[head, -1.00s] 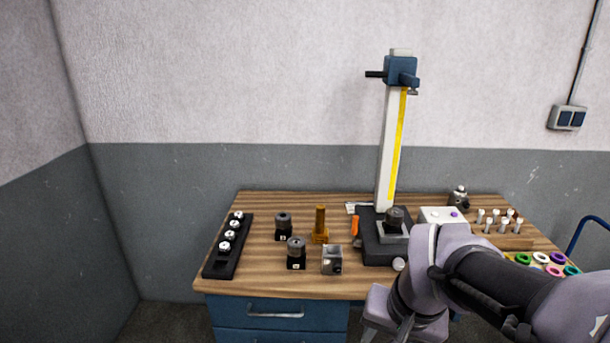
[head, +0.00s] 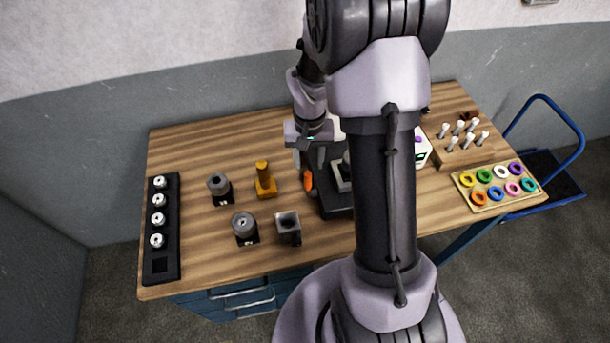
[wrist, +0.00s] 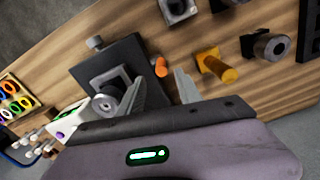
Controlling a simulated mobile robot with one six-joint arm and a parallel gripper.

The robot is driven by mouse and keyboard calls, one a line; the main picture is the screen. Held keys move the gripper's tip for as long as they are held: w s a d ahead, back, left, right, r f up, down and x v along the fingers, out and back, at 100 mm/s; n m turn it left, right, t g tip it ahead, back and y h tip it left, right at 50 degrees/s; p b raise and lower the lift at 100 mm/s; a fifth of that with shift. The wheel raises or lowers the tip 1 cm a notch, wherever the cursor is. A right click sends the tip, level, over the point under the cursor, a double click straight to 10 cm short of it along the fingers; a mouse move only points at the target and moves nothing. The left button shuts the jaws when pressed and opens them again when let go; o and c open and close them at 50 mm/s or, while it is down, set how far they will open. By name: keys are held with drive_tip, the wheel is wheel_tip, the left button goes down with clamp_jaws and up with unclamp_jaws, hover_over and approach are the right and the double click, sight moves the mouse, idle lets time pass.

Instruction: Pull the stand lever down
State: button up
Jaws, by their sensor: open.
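The stand has a dark base (head: 337,203); its upright column is hidden behind my arm in the head view. An orange lever (head: 308,181) sticks up at the left side of the base. In the wrist view the orange lever (wrist: 161,67) appears beside the dark base (wrist: 120,62), between and beyond my two fingertips. My gripper (head: 309,160) is above and just behind the lever in the head view. In the wrist view my gripper (wrist: 160,84) has its fingers apart with nothing between them. I cannot tell that either finger touches the lever.
A brass post (head: 264,180), dark cylinders on blocks (head: 243,226) and a square holder (head: 288,226) stand left of the base. A black rack (head: 160,263) is at the far left. A peg block (head: 462,150) and a ring tray (head: 458,186) lie right.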

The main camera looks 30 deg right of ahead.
sight(307, 181)
drive_tip(key=f, duration=0.3)
drive_tip(key=f+b, duration=0.1)
drive_tip(key=f, duration=0.7)
drive_tip(key=shift+w, duration=0.25)
drive_tip(key=shift+c, duration=0.3)
clamp_jaws()
idle(0.4)
